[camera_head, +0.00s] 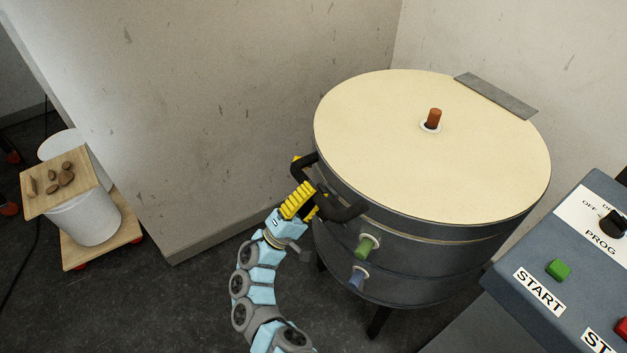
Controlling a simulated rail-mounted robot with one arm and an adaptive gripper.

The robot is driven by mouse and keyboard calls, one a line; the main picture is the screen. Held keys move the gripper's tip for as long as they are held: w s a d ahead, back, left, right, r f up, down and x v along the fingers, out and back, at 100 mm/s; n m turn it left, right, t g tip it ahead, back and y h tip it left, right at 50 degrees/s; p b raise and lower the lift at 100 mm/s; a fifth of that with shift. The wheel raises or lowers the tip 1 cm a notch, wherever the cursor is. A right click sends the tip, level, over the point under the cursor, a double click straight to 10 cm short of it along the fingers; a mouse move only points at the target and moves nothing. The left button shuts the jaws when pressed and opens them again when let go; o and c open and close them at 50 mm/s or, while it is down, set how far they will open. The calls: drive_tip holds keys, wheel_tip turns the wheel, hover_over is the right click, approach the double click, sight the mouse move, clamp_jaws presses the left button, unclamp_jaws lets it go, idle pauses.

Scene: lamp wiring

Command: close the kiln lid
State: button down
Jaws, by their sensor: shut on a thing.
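The kiln (400,267) is a dark round drum on legs, at the right of the view. Its cream-topped lid (400,140) lies flat over the drum, with only a thin line between the lid's rim and the body. A black handle (345,212) juts from the lid's left front edge. My gripper (310,200), with yellow fingers, is shut on this handle from the lower left. The fingers partly hide the middle of the handle.
A red-brown plug (433,118) stands on the lid, and green (365,247) and blue (357,278) plugs stick out of the drum's front. A control panel (510,280) stands at right. Walls rise behind the kiln. A white bucket (85,220) stands on a wheeled board at left.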

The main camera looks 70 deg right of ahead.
drive_tip(key=shift+w+a+f+n, duration=0.1)
drive_tip(key=shift+w+f+n, duration=0.1)
drive_tip(key=shift+f, duration=0.25)
drive_tip(key=shift+w+f+n, duration=0.1)
drive_tip(key=shift+w+f, duration=0.05)
drive_tip(key=shift+f, duration=0.25)
drive_tip(key=c, duration=1.1)
unclamp_jaws()
drive_tip(key=shift+s, duration=0.1)
drive_tip(key=shift+o, duration=1.3)
drive_tip(key=shift+s, duration=0.4)
drive_tip(key=shift+w+r, duration=0.15)
drive_tip(key=shift+w, duration=0.05)
drive_tip(key=v, duration=0.7)
drive_tip(key=shift+a, duration=0.15)
